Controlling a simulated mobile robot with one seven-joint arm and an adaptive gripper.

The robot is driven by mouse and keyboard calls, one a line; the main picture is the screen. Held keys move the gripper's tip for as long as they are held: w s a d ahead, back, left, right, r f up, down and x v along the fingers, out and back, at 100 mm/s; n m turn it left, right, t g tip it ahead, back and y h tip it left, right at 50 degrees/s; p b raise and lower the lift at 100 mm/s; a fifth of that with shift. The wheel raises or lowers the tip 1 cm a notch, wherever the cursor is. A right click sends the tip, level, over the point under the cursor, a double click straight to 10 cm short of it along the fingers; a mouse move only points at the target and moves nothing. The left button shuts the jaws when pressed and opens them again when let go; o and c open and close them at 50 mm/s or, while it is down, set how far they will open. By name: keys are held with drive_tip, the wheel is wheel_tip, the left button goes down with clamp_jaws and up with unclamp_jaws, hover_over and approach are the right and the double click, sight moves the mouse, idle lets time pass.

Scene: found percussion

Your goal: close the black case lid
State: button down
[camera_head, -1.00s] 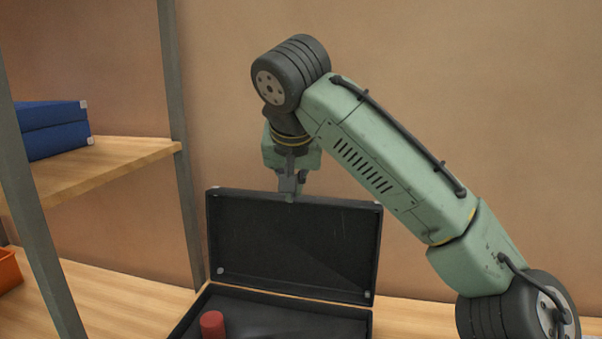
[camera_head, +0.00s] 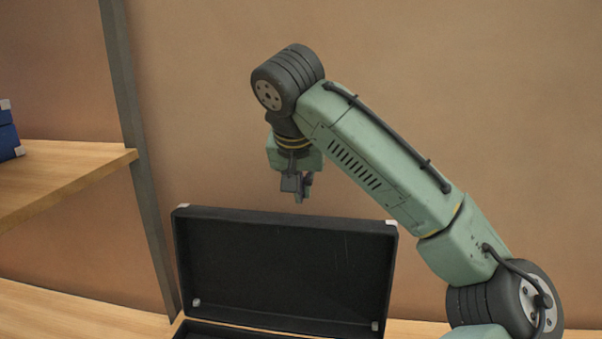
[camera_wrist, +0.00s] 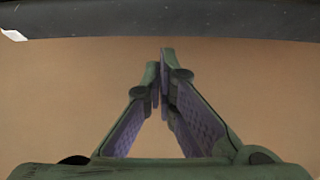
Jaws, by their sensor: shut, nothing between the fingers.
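The black case stands open with its lid (camera_head: 285,270) raised nearly upright, its dark inner face toward me. Only a strip of the case base (camera_head: 250,332) shows at the bottom edge of the head view; the rest is cut off. My gripper (camera_head: 299,198) is shut and empty, pointing down just above the lid's top edge in the picture. I cannot tell from this view how far behind the lid it is. In the wrist view the fingertips (camera_wrist: 160,55) are together, and the dark lid edge (camera_wrist: 180,22) runs across the top, apart from them.
A wooden shelf (camera_head: 65,175) with a blue box (camera_head: 8,135) on it stands at the left. A grey upright post (camera_head: 140,165) rises beside the case. A brown wall (camera_head: 460,90) is behind. The wooden surface (camera_head: 80,317) left of the case is clear.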

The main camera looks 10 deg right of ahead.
drive_tip(key=p+x, duration=0.1)
drive_tip(key=x, duration=0.4)
drive_tip(key=shift+r, duration=0.1)
drive_tip(key=shift+s+b, duration=0.1)
drive_tip(key=shift+b, duration=0.3)
